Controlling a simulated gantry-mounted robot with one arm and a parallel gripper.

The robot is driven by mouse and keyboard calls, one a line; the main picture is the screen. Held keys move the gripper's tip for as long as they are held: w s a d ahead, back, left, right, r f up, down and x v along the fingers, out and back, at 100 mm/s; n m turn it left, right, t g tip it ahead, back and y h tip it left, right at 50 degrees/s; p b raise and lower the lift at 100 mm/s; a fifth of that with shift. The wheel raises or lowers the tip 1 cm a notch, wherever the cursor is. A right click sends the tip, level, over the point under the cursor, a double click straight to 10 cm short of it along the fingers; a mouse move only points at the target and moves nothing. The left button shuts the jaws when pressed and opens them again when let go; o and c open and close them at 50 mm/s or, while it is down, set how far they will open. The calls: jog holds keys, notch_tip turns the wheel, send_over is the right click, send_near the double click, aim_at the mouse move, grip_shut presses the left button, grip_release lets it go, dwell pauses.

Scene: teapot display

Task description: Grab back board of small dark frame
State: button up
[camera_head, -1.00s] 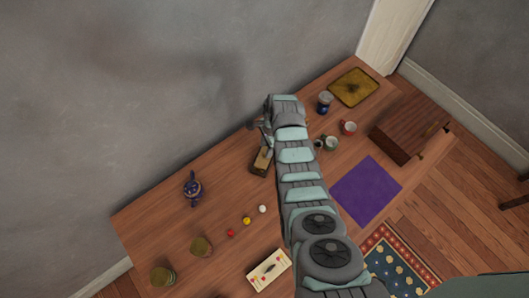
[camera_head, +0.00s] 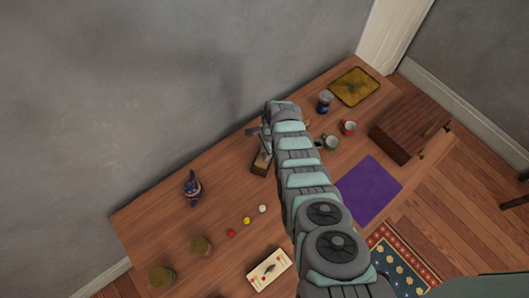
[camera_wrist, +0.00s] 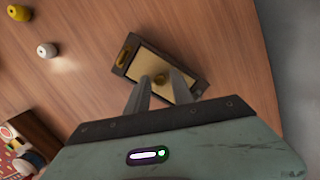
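The small dark frame (camera_head: 259,168) lies on the table near the wall side, partly hidden by my gripper in the head view. In the wrist view the dark frame (camera_wrist: 204,87) surrounds a tan back board (camera_wrist: 148,58) with a small round knob (camera_wrist: 161,79) near its middle. My gripper (camera_wrist: 161,77) is over the board, its two fingers apart on either side of the knob, with nothing held between them. It also shows in the head view (camera_head: 262,146). Whether the fingertips touch the board cannot be told.
A blue teapot (camera_head: 193,188) stands left of the frame. Yellow (camera_head: 247,221), red (camera_head: 231,233) and white (camera_head: 263,209) small pieces lie nearer. Cups (camera_head: 330,142), a purple mat (camera_head: 370,190) and a wooden chest (camera_head: 403,137) are to the right. The table between teapot and frame is clear.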

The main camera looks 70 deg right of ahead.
grip_shut()
jog(key=shift+r, duration=0.15)
dwell(0.4)
jog(key=shift+w+r+p, duration=0.1)
jog(key=shift+r+p, duration=0.25)
jog(key=shift+r, duration=1)
notch_tip(320, 180, up, 17)
jog(key=p, duration=0.4)
